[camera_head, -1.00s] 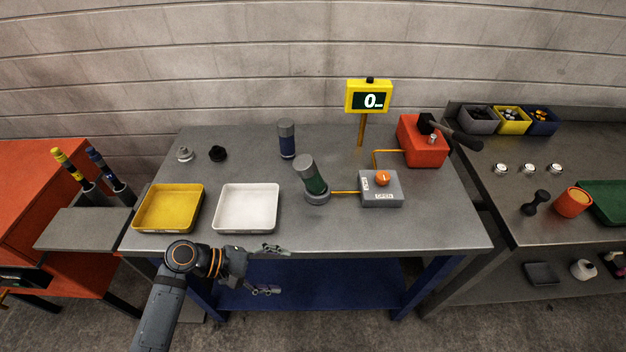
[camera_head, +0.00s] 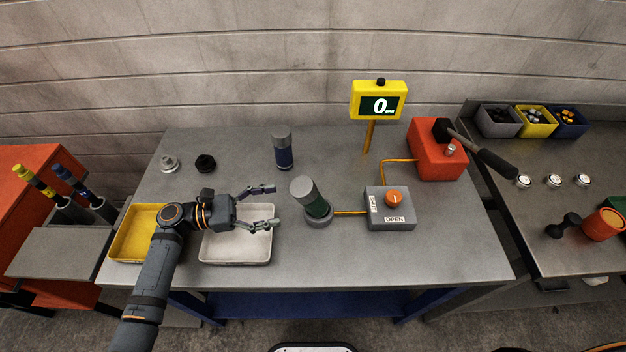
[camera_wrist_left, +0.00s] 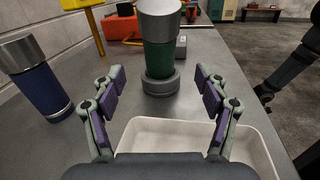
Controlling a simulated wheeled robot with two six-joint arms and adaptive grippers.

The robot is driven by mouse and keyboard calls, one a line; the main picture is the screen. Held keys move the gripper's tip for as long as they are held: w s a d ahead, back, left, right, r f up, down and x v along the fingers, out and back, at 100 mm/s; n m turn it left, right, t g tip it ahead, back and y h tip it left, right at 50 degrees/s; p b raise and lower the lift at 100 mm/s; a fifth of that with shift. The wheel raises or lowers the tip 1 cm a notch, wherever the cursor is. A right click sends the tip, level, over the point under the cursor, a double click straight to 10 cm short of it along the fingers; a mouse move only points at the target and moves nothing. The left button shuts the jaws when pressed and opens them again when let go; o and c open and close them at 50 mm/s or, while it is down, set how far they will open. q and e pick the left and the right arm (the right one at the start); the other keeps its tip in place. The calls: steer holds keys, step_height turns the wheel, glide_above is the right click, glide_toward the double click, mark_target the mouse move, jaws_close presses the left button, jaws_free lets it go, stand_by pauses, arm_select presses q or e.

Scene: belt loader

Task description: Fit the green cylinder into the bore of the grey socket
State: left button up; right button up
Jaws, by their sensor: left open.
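The green cylinder (camera_head: 317,208) with a grey top stands in the mouth of the grey socket (camera_head: 321,221) on the grey table. In the head view it leans to the left, toward my left gripper; how deep it sits is hidden. My left gripper (camera_head: 275,206) is open and empty, above the white tray and left of the cylinder, apart from it. In the left wrist view the cylinder (camera_wrist_left: 160,58) and socket (camera_wrist_left: 161,85) show beyond and between the open fingers (camera_wrist_left: 158,85).
A blue cylinder (camera_head: 284,155) stands behind. The white tray (camera_head: 236,264) and yellow tray (camera_head: 128,252) lie at the front left. A grey box with an orange knob (camera_head: 394,199), a yellow display (camera_head: 379,101) and a red box (camera_head: 432,160) stand to the right.

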mark_target(312, 198)
arm_select(q)
steer(key=shift+w, duration=0.4)
steer(key=d, duration=0.1)
steer(key=d+p, duration=0.1)
steer(key=d, duration=0.3)
steer(key=shift+d+r+p, duration=0.1)
steer(key=shift+r+p, duration=0.2)
steer(key=shift+w+d+f, duration=0.1)
steer(key=shift+f, duration=0.05)
steer(key=shift+w+d+r+p, duration=0.2)
steer(key=shift+d+p, duration=0.35)
steer(key=shift+d, duration=0.05)
steer(key=d, duration=0.2)
steer(key=d+p, duration=0.1)
steer(key=shift+w+d+f, duration=0.1)
steer(key=shift+w+d, duration=0.1)
steer(key=shift+d, duration=0.15)
steer(key=shift+d+f, duration=0.1)
steer(key=shift+d, duration=0.05)
steer(key=shift+c, duration=0.2)
steer(key=shift+a, duration=0.2)
steer(key=shift+c, duration=1.1)
jaws_close()
arm_select(e)
steer(key=r, duration=0.1)
steer(key=s+r, duration=0.1)
steer(key=r, duration=0.1)
steer(key=shift+s+r, duration=0.35)
steer(key=shift+r, duration=0.05)
